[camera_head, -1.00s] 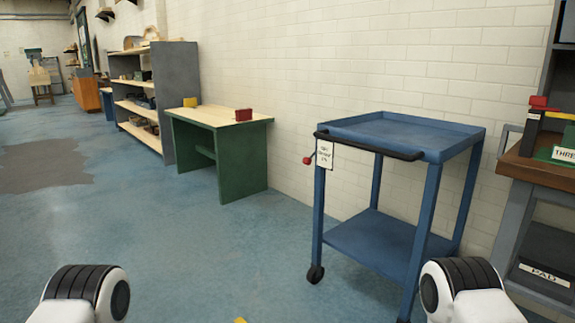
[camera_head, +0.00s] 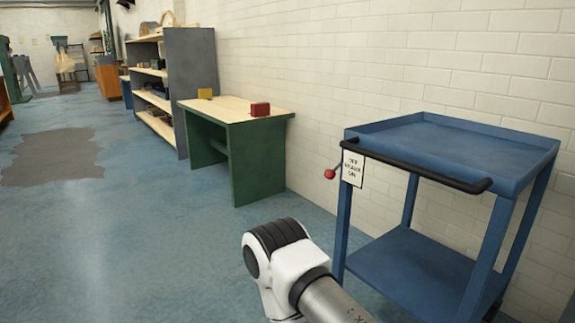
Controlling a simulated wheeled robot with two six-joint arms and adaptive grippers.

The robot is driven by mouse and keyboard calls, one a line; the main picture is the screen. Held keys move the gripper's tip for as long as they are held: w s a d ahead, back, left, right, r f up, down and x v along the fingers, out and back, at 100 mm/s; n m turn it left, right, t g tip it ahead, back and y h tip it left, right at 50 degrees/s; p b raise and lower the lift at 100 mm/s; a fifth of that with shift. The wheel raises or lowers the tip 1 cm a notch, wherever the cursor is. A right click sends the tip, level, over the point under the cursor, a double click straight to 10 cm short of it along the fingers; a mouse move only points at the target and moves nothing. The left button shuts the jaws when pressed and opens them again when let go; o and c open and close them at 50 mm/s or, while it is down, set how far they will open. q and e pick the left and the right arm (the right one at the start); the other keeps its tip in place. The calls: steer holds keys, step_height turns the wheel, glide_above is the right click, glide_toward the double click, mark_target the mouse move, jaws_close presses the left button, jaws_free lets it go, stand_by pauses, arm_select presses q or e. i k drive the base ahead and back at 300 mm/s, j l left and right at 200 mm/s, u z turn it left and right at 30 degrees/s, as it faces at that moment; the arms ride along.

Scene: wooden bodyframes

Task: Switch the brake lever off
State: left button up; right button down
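The brake lever has a red knob (camera_head: 330,174) on a short arm. It sticks out to the left from the near left post of the blue cart (camera_head: 343,240), just below the cart's top. A white label (camera_head: 353,168) with black print hangs beside it under the black handle; the print is too small to read surely. One of my arms, white and black with a grey metal link, shows at the bottom centre, below and left of the lever and apart from it. Neither of my grippers is in view.
A green table (camera_head: 259,160) with a wooden top stands by the wall, carrying a red block (camera_head: 260,109) and a yellow block (camera_head: 205,93). A grey shelf (camera_head: 190,80) stands behind it. The cart's black handle (camera_head: 420,171) juts forward.

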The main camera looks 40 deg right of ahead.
mark_target(329, 174)
steer(key=i+l, duration=0.2)
steer(key=l, duration=0.2)
steer(key=i+l+u, duration=0.1)
steer(key=l, duration=0.25)
steer(key=i+l, duration=0.25)
steer(key=l, duration=0.15)
steer(key=i+l+u, duration=0.1)
steer(key=l, duration=0.3)
steer(key=i+l, duration=0.25)
steer(key=l, duration=0.15)
steer(key=u, duration=0.05)
